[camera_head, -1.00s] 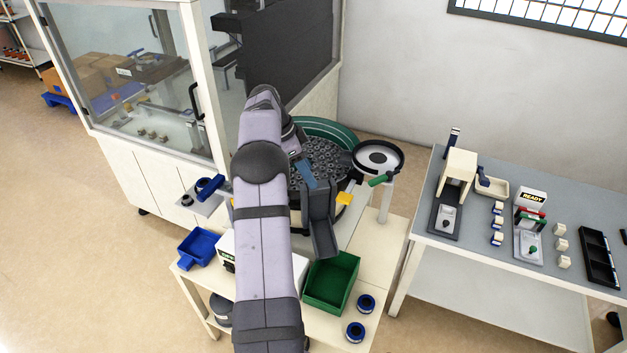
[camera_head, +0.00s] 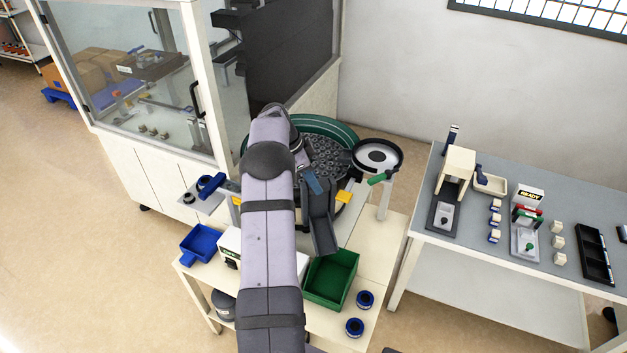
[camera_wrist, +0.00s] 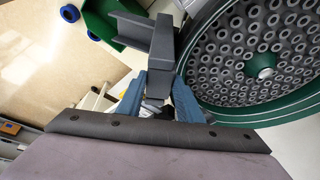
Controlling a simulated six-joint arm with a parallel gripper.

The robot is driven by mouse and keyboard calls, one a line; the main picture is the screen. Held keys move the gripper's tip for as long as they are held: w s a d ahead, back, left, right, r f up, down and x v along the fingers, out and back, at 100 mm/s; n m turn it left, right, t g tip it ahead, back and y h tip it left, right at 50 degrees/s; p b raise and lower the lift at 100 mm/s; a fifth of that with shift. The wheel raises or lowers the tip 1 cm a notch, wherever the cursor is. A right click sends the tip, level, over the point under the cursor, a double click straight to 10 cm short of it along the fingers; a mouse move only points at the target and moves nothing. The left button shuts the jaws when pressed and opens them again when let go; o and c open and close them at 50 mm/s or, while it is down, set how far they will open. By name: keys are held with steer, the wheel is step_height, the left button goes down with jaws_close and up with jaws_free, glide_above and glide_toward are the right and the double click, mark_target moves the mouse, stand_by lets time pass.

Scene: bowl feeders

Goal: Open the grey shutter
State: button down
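A dark grey upright plate (camera_wrist: 160,52), which looks like the shutter, stands at the outlet of the bowl feeder, at the head of a grey chute (camera_head: 322,232). In the wrist view my gripper (camera_wrist: 162,78) has its two blue fingers apart, one on each side of the plate's lower part. The plate fills most of the gap; I cannot tell whether the fingers touch it. In the head view a blue part of my gripper (camera_head: 314,184) shows beside the grey chute, and my arm hides much of the feeder's left side.
The green-rimmed bowl (camera_wrist: 263,65), full of ring-shaped parts, is close on the right in the wrist view. A green bin (camera_head: 331,279) stands below the chute. A smaller round feeder (camera_head: 377,156) with a green handle is to the right. A blue tray (camera_head: 200,243) lies left.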

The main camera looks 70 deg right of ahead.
steer(key=shift+r+p, duration=0.35)
steer(key=shift+r, duration=1.5)
steer(key=c, duration=1.2)
jaws_free()
steer(key=shift+f, duration=0.1)
steer(key=shift+b+v, duration=1.3)
steer(key=shift+v, duration=2.4)
steer(key=shift+w, duration=0.1)
